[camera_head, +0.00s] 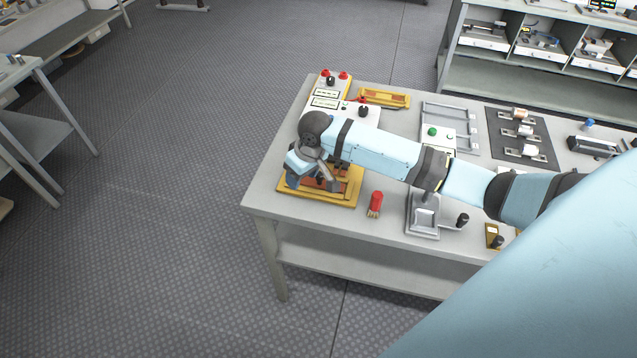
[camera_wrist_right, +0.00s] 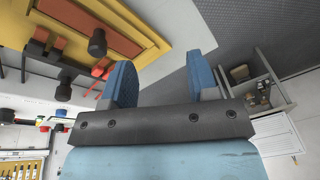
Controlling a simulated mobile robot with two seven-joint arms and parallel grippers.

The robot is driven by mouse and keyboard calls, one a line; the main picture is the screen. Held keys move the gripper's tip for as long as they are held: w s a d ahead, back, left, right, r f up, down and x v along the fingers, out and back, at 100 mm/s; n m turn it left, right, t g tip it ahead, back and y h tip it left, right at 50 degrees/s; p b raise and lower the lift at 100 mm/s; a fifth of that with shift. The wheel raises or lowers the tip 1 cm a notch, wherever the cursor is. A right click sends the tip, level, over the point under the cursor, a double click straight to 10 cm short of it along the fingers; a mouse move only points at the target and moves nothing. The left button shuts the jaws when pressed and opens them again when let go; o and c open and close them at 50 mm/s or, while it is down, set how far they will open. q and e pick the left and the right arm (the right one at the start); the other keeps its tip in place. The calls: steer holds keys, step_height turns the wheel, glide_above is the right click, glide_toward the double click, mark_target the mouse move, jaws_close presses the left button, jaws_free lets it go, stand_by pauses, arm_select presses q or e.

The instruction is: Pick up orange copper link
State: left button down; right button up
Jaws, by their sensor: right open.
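A yellow fixture (camera_head: 345,197) with orange-brown panels lies at the near left of the workbench; it also shows at the upper left of the right wrist view (camera_wrist_right: 148,42). Orange pieces with black knobs show on it in the wrist view, among them an orange strip (camera_wrist_right: 101,68). I cannot tell for certain which is the orange copper link. My right gripper (camera_head: 303,178) is over the left part of the fixture and hides some of it. In the wrist view its blue fingers (camera_wrist_right: 162,80) are apart with nothing between them. My left gripper does not show.
A red cylinder (camera_head: 376,200) lies right of the fixture, and a grey lever device (camera_head: 424,217) stands further right. A control box (camera_head: 330,90) and a yellow tray (camera_head: 384,97) are behind. The workbench (camera_head: 262,193) ends just left of the fixture.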

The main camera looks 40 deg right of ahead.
steer(key=m+g+h+b, duration=0.1)
steer(key=g+h, duration=0.1)
glide_toward(320, 174)
step_height(320, 174, down, 10)
steer(key=shift+s+d+f+p, duration=0.1)
steer(key=shift+f+p, duration=0.15)
steer(key=shift+p, duration=0.45)
jaws_close()
